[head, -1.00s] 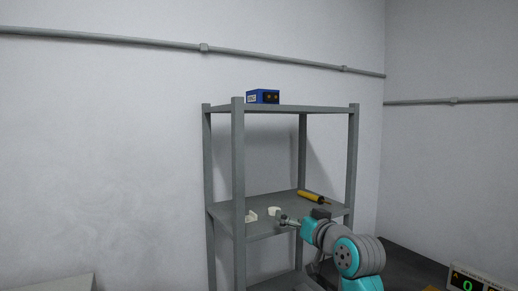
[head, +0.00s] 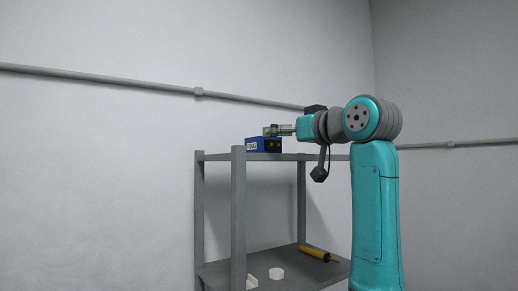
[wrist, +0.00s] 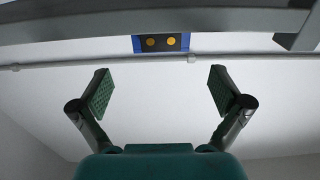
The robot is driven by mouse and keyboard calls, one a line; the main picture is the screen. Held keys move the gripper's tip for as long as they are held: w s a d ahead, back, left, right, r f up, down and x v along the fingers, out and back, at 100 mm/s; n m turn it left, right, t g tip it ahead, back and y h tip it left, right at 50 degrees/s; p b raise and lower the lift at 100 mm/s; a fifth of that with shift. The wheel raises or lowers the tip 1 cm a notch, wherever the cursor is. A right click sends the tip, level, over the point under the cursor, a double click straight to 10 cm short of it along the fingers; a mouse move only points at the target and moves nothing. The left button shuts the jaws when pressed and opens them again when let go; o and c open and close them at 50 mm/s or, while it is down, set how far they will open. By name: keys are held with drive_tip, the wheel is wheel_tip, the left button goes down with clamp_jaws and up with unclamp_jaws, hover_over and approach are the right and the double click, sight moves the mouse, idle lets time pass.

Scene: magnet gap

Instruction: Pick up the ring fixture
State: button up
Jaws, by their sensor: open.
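A round off-white piece (head: 277,273), which looks like the ring fixture, sits on the lower shelf of the grey rack in the head view. It does not show in the wrist view. My gripper (head: 268,130) is high above it, at about the height of the rack's top board, near a blue box. In the wrist view my gripper (wrist: 161,90) has its two fingers wide apart with nothing between them.
The blue box (head: 262,147) stands on the top board; its orange-dotted face shows in the wrist view (wrist: 162,43). Another off-white piece (head: 252,283) and a yellow tool (head: 316,253) lie on the lower shelf (head: 225,270). Rack posts (head: 238,215) flank the shelf. A pipe (head: 100,80) runs along the wall.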

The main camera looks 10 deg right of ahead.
sight(257, 144)
drive_tip(key=x, duration=0.9)
drive_tip(key=shift+w+a+f, duration=0.2)
drive_tip(key=shift+w+f, duration=0.05)
drive_tip(key=shift+w, duration=0.05)
drive_tip(key=c, duration=1.7)
drive_tip(key=shift+r, duration=0.1)
